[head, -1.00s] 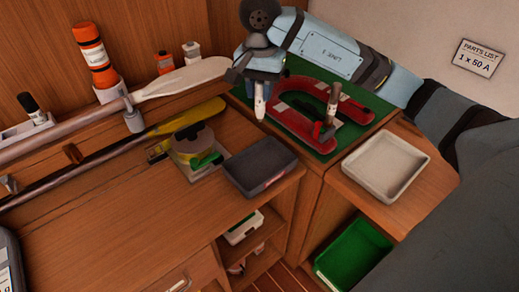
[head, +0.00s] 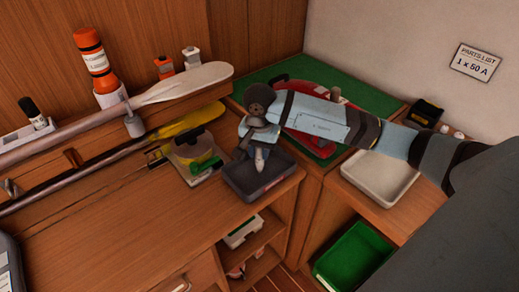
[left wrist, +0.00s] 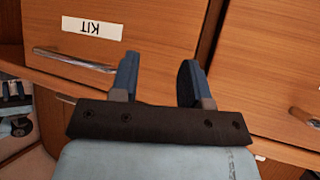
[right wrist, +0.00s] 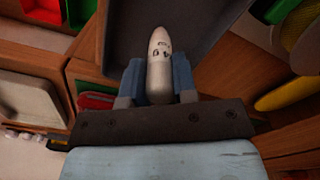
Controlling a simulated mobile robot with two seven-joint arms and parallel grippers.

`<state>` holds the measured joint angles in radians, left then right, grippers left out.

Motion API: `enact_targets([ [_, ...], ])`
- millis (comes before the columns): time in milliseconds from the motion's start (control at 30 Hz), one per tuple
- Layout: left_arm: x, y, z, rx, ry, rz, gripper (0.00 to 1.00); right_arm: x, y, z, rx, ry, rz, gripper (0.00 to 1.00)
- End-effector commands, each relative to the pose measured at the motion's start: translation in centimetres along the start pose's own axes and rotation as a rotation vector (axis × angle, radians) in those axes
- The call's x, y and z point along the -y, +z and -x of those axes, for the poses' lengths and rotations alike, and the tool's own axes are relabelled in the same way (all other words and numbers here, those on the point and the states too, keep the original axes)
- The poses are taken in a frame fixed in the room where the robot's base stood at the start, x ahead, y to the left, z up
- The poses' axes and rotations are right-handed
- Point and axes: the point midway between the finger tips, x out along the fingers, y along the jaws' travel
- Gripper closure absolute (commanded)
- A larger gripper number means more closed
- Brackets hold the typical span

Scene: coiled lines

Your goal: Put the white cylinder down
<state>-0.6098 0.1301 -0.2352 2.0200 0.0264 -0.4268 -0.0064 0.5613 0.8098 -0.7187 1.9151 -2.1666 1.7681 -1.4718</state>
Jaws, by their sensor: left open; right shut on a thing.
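My right gripper (head: 258,152) is shut on the white cylinder (right wrist: 160,62), which has dark markings and a rounded end. In the head view only a small part of the cylinder (head: 260,160) shows below the gripper. It is over the dark grey tray (head: 282,188) on the wooden bench. The tray's inside (right wrist: 205,18) lies behind the cylinder in the right wrist view. I cannot tell whether the cylinder touches the tray floor. My left gripper (left wrist: 159,75) is open and empty in front of drawer fronts, one labelled KIT.
A tape-like reel (head: 195,152) stands just left of the tray. A pale tray (head: 380,180) is at right, with a green bin (head: 352,258) below. A red horseshoe-shaped thing (head: 320,150) lies on the green mat (head: 375,97), partly behind my arm.

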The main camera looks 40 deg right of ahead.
Motion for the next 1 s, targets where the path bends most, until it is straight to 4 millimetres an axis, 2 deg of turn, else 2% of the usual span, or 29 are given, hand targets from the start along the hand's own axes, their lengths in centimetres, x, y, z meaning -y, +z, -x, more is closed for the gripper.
enact_targets([
  [367, 0.1, 0.5, -0.3, 0.003, 0.0, 0.002, 0.57, 0.0, 0.0, -0.6, -0.001, -0.002, 0.0, 1.0],
  [400, 0.1, 0.4, -0.3, 0.005, 0.0, 0.003, 0.57, 0.0, 0.0, -0.5, -0.001, -0.003, 0.0, 0.69],
  [500, 0.1, 0.3, -0.2, 0.007, -0.001, 0.003, 0.57, 0.0, 0.0, -0.4, -0.001, -0.002, 0.0, 0.48],
  [833, 0.1, -0.3, 0.1, -0.001, -0.001, 0.002, 0.57, 0.0, 0.0, -0.1, 0.0, -0.002, 0.001, 0.48],
  [933, 0.1, -0.3, 0.0, -0.008, -0.002, 0.0, 0.57, 0.1, -0.1, 0.8, -0.002, -0.004, 0.001, 0.48],
  [1000, 0.1, -0.1, -0.1, -0.007, -0.002, 0.001, 0.57, 0.1, -0.1, 2.0, -0.004, -0.006, 0.002, 0.48],
])
